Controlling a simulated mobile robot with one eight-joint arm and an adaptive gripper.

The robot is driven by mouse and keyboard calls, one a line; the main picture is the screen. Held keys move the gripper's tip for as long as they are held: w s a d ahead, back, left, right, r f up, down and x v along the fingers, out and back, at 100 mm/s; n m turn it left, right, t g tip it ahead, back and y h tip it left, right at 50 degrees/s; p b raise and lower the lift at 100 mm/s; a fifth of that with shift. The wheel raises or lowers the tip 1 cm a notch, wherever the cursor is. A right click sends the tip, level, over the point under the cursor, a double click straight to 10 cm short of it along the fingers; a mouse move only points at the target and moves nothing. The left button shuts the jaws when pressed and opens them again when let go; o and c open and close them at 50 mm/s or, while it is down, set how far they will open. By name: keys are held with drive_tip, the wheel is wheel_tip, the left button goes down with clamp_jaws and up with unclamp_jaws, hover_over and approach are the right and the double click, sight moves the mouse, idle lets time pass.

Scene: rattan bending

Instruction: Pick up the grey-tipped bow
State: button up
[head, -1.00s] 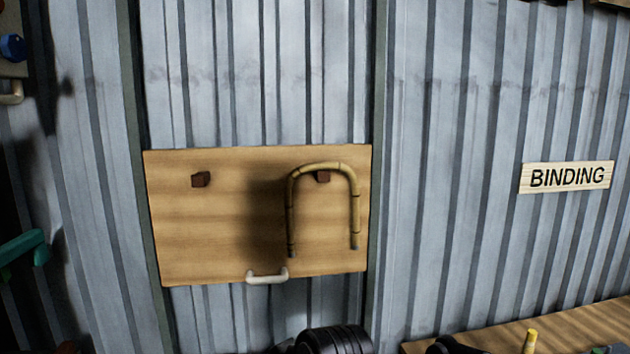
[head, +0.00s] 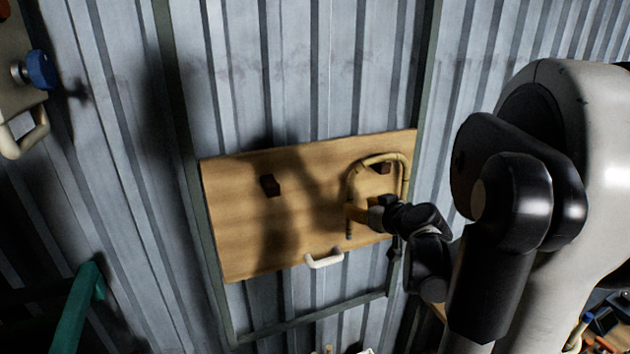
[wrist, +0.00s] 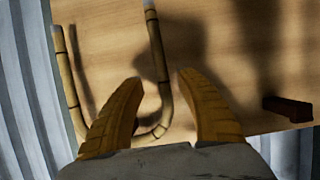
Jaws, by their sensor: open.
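The bow (head: 378,159) is a U-bent rattan piece hanging arch-up on the right dark peg (head: 384,168) of a wooden board (head: 235,225). In the wrist view the bow (wrist: 70,85) appears with its ends up, and both ends look grey. My gripper (head: 353,211) is at the bow's left leg, in front of the board. In the wrist view its yellow fingers (wrist: 162,80) are open, with one leg of the bow running between them. Whether a finger touches the leg is unclear. My arm and gripper hide the bow's lower right part in the head view.
The board's left peg (head: 270,185) is empty. A white handle (head: 324,260) sticks out at the board's lower edge. A corrugated metal wall stands behind. A blue knob (head: 40,70) is at the far left, a green bar (head: 78,305) at the lower left.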

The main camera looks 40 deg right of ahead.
drive_tip(key=shift+x, duration=1.1)
drive_tip(key=x, duration=0.4)
drive_tip(key=shift+s+a+f, duration=0.1)
drive_tip(key=shift+s+f, duration=0.05)
drive_tip(key=shift+f, duration=0.05)
clamp_jaws()
